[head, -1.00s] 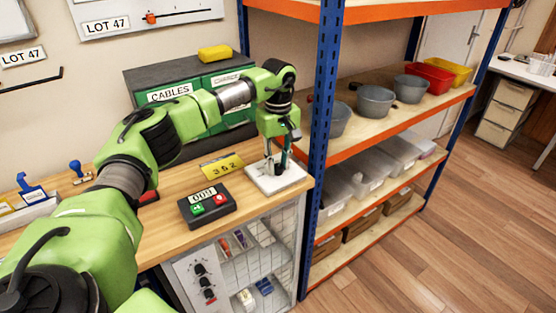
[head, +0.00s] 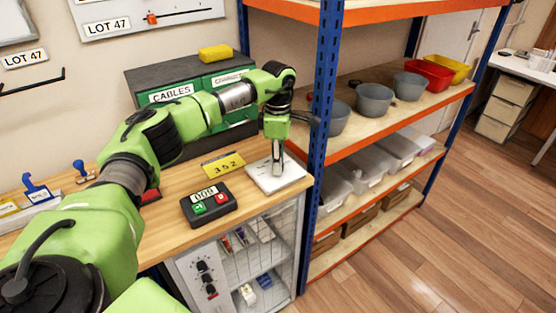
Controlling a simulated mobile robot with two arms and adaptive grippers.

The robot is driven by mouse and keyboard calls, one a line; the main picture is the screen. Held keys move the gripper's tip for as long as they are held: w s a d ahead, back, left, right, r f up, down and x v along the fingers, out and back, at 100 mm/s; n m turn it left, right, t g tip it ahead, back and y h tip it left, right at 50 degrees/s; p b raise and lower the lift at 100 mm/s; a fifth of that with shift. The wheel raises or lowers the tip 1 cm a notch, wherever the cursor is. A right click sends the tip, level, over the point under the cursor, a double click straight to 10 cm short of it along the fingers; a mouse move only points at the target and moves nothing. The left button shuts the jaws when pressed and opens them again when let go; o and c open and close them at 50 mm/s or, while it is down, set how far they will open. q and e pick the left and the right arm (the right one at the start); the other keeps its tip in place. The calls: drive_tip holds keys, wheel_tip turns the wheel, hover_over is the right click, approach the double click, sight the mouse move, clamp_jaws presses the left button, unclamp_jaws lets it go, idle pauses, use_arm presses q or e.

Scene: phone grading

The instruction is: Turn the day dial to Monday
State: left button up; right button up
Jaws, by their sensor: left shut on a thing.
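The white square plate (head: 294,180) lies on the front right corner of the wooden bench, and I take it to be the base of the day dial. My left gripper (head: 277,170) points straight down over the middle of this plate. Its fingers are closed together at the plate, shut on the dial's knob. The fingers hide the knob, so I cannot tell where it points. The marks on the plate are too small to read. My right gripper is not in view.
A dark box with a display and green and red buttons (head: 209,205) sits left of the plate. A yellow number card (head: 222,166) stands behind it. Green cabinets (head: 170,95) stand at the back. A blue shelf post (head: 319,150) rises close to the right of my gripper.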

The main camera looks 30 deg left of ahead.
use_arm(q)
drive_tip(key=n, duration=0.4)
drive_tip(key=shift+n+p, duration=0.3)
drive_tip(key=shift+p, duration=0.1)
drive_tip(key=n, duration=0.3)
drive_tip(key=shift+n+p, duration=0.3)
drive_tip(key=shift+n, duration=0.1)
drive_tip(key=n, duration=0.4)
drive_tip(key=shift+p, duration=0.35)
drive_tip(key=n, duration=0.4)
drive_tip(key=shift+p, duration=0.35)
drive_tip(key=shift+n, duration=0.4)
drive_tip(key=o, duration=1.1)
drive_tip(key=shift+o, duration=0.2)
